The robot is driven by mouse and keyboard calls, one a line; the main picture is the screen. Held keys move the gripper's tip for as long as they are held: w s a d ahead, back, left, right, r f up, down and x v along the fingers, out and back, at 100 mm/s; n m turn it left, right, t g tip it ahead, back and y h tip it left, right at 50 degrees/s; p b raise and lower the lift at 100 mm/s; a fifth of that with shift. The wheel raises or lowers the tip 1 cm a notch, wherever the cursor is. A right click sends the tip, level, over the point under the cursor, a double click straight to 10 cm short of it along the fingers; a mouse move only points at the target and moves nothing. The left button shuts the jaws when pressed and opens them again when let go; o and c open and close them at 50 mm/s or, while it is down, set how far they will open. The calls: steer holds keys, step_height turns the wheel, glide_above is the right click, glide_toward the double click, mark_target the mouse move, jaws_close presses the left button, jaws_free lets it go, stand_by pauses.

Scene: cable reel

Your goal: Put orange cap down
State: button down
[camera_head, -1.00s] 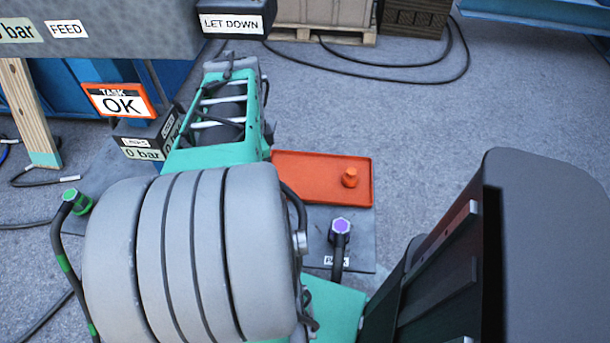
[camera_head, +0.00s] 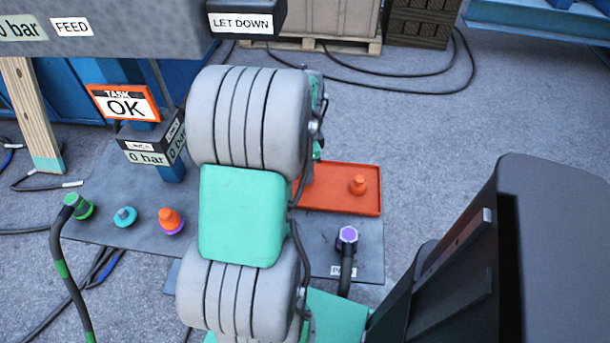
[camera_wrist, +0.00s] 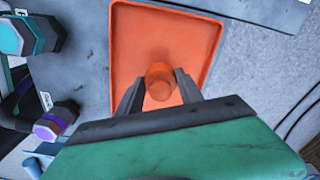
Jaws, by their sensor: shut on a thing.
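In the wrist view, my gripper (camera_wrist: 158,92) is shut on an orange cap (camera_wrist: 160,76), with a finger on each side. The held cap appears over the orange tray (camera_wrist: 190,30); I cannot tell whether it touches the tray. In the head view, my arm hides the gripper and held cap. A third orange cap (camera_head: 169,217) sits on a purple fitting (camera_head: 173,232) at the left.
A teal fitting (camera_head: 125,217) and a green hose connector (camera_head: 80,207) stand on the left of the mat. A purple-ended hose (camera_head: 347,236) stands below the tray; a teal hose end (camera_wrist: 18,36) shows in the wrist view. The TASK OK sign (camera_head: 124,103) stands behind.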

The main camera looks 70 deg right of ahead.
steer(key=shift+a+f, duration=0.1)
steer(key=shift+f, duration=1.2)
steer(key=shift+f, duration=0.1)
steer(key=c, duration=0.7)
jaws_free()
steer(key=shift+c, duration=0.2)
step_height(320, 180, up, 8)
steer(key=shift+f+p, duration=0.15)
steer(key=shift+p, duration=0.4)
